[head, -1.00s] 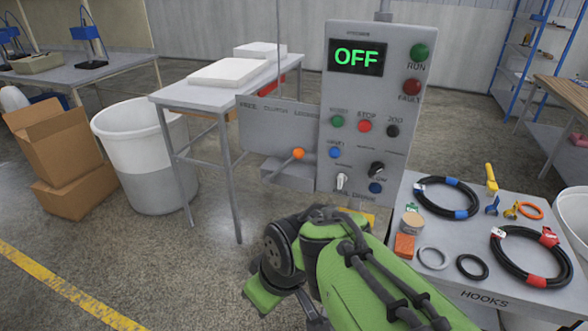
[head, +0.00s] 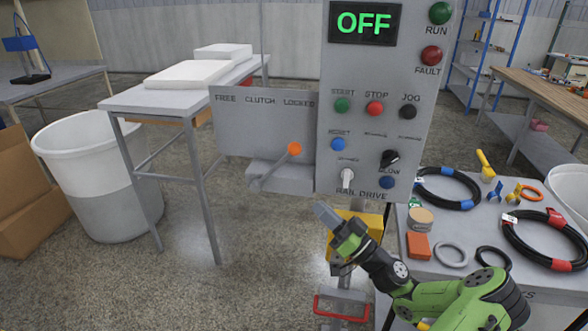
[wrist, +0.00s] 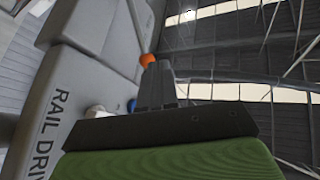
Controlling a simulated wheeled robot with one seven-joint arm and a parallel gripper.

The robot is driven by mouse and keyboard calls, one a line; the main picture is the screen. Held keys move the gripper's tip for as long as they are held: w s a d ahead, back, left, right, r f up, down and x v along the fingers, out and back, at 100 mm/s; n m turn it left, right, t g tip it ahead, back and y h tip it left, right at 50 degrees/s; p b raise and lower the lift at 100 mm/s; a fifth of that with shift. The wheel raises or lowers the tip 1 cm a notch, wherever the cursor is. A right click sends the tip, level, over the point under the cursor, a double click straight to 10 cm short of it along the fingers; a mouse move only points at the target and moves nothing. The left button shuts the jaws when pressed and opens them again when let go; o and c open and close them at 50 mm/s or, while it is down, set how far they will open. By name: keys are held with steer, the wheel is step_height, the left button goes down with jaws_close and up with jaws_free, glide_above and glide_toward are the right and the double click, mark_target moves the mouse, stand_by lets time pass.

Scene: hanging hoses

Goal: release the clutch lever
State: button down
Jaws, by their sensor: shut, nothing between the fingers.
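The clutch lever (head: 278,166) has an orange ball knob and stands on a grey box under a plate marked FREE, CLUTCH and LOCKED. It leans right, its knob below the word LOCKED. My gripper (head: 326,213) is shut and empty, below and right of the knob, in front of the lower edge of the control panel (head: 362,100). In the wrist view, my shut fingers (wrist: 157,80) point up toward the orange knob (wrist: 147,60), which shows just beyond their tips. I see no contact with the lever. The fingers hide part of it there.
The panel display (head: 364,23) reads OFF. A grey table (head: 470,230) with hoses and rings stands right, close to my arm. A yellow part (head: 358,232) sits behind my gripper. A white bin (head: 98,180) and white-topped table (head: 160,97) stand left. Floor left of my gripper is clear.

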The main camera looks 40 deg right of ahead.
steer(key=s+d+m+t+h, duration=0.2)
steer(key=d+h, duration=0.1)
steer(key=shift+s+d, duration=0.15)
steer(key=shift+d, duration=0.15)
steer(key=d+x, duration=0.1)
steer(key=x, duration=1.3)
steer(key=shift+a+f, duration=0.15)
steer(key=shift+a, duration=0.25)
steer(key=shift+w+p, duration=0.2)
steer(key=shift+p, duration=0.15)
